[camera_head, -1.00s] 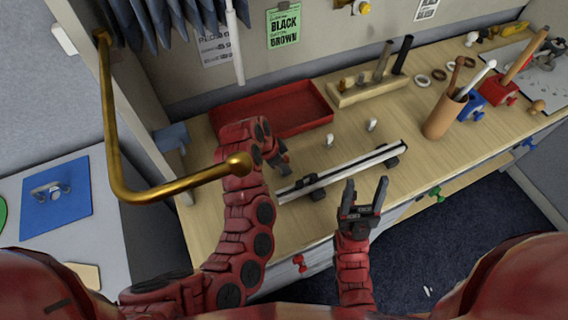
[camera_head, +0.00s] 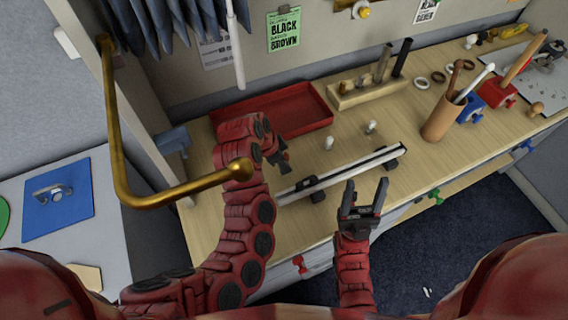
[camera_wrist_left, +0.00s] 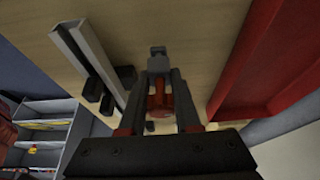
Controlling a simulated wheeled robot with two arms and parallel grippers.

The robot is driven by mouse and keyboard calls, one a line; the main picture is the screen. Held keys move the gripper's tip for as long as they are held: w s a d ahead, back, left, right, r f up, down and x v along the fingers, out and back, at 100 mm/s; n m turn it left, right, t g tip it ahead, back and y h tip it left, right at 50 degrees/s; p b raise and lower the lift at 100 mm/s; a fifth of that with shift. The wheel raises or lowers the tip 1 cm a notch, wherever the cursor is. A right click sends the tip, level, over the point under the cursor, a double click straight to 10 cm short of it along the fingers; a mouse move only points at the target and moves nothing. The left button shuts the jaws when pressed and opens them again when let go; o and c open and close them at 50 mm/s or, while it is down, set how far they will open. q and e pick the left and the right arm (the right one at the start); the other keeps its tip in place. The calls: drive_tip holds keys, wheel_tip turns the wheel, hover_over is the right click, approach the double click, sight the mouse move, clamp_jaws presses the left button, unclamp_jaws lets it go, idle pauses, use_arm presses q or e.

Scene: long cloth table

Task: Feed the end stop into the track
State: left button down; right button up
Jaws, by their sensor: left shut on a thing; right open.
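The track (camera_head: 345,172) is a long pale metal rail lying slantwise on black supports along the table's front. It also shows in the left wrist view (camera_wrist_left: 86,60), to the left of my fingers. My left gripper (camera_head: 280,158) is just behind the track's left end, apart from it. In the left wrist view its fingers (camera_wrist_left: 160,85) are shut on a small grey piece, seemingly the end stop (camera_wrist_left: 158,60). An orange-red part shows between the fingers; I cannot tell whether it belongs to that piece. My right gripper (camera_head: 363,200) is open and empty in front of the track.
Two small white pegs (camera_head: 328,142) (camera_head: 371,127) stand behind the track. A red tray (camera_head: 285,110) lies behind my left gripper. A wooden block with rods (camera_head: 368,92) and a brown cup (camera_head: 440,122) stand farther right. A brass rail (camera_head: 112,130) is left of my left arm.

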sight(285, 155)
use_arm(q)
drive_tip(key=shift+r+p, duration=2.1)
drive_tip(key=shift+r, duration=0.3)
drive_tip(key=shift+f, duration=0.15)
